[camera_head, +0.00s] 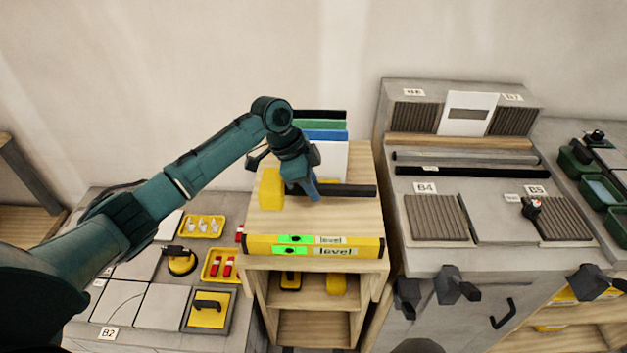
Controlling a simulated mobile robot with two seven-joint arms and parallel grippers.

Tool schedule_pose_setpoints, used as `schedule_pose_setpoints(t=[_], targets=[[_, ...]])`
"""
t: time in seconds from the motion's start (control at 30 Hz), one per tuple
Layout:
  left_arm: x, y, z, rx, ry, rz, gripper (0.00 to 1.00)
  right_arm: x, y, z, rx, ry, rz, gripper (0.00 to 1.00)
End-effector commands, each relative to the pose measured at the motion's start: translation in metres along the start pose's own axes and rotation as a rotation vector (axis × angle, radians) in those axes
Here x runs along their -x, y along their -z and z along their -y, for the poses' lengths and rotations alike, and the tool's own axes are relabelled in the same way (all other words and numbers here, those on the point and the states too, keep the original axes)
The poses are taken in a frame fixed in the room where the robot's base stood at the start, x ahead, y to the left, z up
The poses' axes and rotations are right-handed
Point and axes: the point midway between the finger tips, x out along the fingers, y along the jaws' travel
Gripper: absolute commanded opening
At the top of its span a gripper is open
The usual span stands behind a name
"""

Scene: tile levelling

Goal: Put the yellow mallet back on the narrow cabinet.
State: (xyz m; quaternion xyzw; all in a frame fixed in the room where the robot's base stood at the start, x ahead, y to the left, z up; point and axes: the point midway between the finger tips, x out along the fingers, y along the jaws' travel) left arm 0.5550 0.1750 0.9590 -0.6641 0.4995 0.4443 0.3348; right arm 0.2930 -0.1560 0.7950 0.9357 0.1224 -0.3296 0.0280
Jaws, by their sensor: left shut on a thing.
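The yellow mallet has a yellow block head (271,189) and a dark handle (350,190) pointing right. It lies level at the wooden top of the narrow cabinet (345,220); I cannot tell whether it touches the top or is just above it. My left gripper (311,190) comes down from above and is shut on the mallet's handle, close to the head. The fingers hide part of the handle. My right gripper is not in view.
A yellow level (360,246) lies along the cabinet's front edge. Upright coloured boards (325,135) stand behind the mallet. The left bench holds tiles, yellow trays (202,226) and a yellow-padded tool (208,309). The right bench (470,255) carries ribbed tiles and bars.

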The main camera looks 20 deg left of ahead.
Motion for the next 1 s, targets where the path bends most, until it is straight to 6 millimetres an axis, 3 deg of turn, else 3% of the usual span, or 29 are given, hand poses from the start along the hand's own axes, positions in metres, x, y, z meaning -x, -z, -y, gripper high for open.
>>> schedule_pose_setpoints(t=[0.4,1.0], targets=[[-0.042,-0.018,0.001,-0.001,0.003,-0.001,0.00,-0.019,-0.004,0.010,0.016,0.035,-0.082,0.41],[-0.060,-0.024,0.001,-0.001,0.002,-0.001,0.00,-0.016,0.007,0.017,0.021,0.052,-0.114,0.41]])
